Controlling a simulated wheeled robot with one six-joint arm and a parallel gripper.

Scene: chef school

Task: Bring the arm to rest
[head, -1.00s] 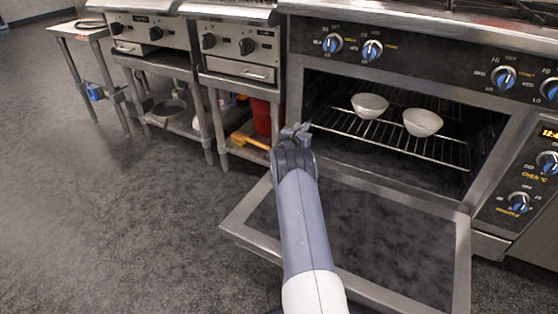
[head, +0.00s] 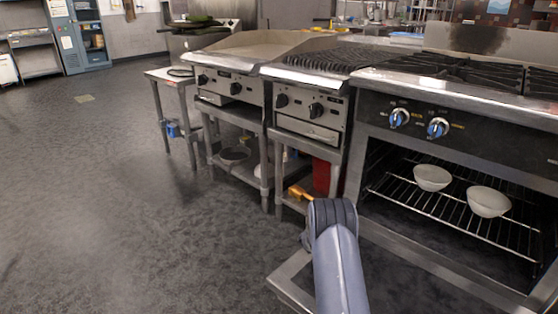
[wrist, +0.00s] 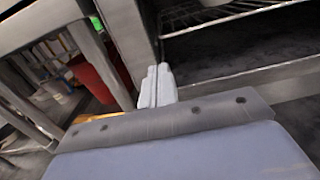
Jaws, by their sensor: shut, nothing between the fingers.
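My gripper (wrist: 157,86) is shut and empty in the wrist view, its two pale fingers side by side. It points toward the post between the oven opening and the lower shelves. In the head view my arm rises from the bottom, left of the oven rack, and its upper link hides most of the gripper. The oven door is folded down, and its frame (head: 285,277) shows beside my arm. My gripper holds nothing.
Two white bowls, a left one (head: 432,178) and a right one (head: 489,201), sit on the oven's wire rack (head: 440,207). A red container (head: 321,176) and a yellow-handled item (head: 299,192) are on the lower shelf. The grey floor (head: 110,200) at left is clear.

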